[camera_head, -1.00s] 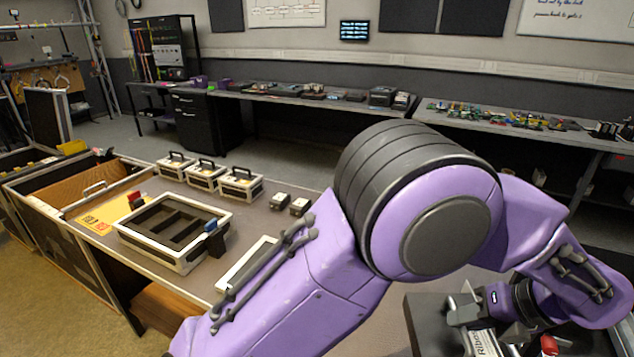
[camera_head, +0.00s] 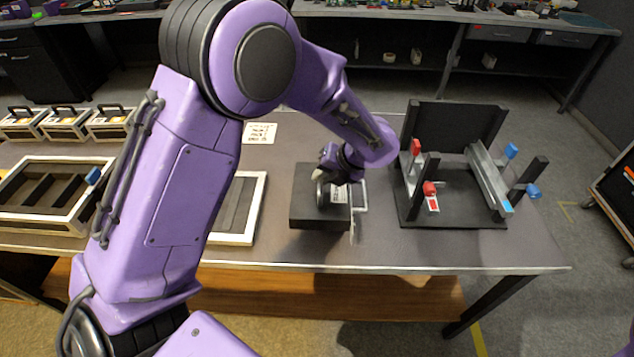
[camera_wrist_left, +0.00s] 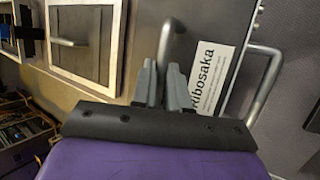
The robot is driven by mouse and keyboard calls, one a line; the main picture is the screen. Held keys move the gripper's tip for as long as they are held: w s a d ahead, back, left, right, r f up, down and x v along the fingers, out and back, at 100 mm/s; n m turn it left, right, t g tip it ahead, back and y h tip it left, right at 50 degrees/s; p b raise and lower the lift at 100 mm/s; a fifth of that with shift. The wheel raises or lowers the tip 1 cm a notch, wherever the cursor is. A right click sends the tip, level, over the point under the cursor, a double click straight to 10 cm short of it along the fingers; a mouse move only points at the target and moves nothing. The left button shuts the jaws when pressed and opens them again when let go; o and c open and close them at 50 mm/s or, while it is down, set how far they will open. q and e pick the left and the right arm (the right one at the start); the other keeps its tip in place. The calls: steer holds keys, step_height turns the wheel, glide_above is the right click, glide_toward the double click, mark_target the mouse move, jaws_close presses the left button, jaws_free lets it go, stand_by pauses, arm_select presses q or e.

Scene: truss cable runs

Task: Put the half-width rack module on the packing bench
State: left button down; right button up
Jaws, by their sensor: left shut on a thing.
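The rack module is a dark box (camera_head: 305,208) with a metal front handle, in the middle of the head view over the grey bench top (camera_head: 400,255). I cannot tell whether it rests on the bench or hangs just above it. My right gripper is out of view.
A black stand (camera_head: 455,215) with red and blue clamps is right of the module. A white-framed panel (camera_head: 256,212) lies close to its left. A divided tray (camera_head: 60,232) and several small cases (camera_head: 65,122) are farther left. The bench's front right strip is clear.

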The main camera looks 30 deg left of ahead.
arm_select(q)
steer(key=f, duration=0.1)
steer(key=a+f, duration=0.1)
steer(key=f, duration=0.2)
steer(key=shift+w+a+f, duration=0.1)
steer(key=shift+w+a, duration=0.1)
steer(key=shift+a, duration=0.1)
steer(key=shift+w+f, duration=0.1)
steer(key=shift+f, duration=0.3)
steer(key=c, duration=1.1)
jaws_free()
steer(key=shift+f, duration=0.1)
steer(key=v, duration=1.2)
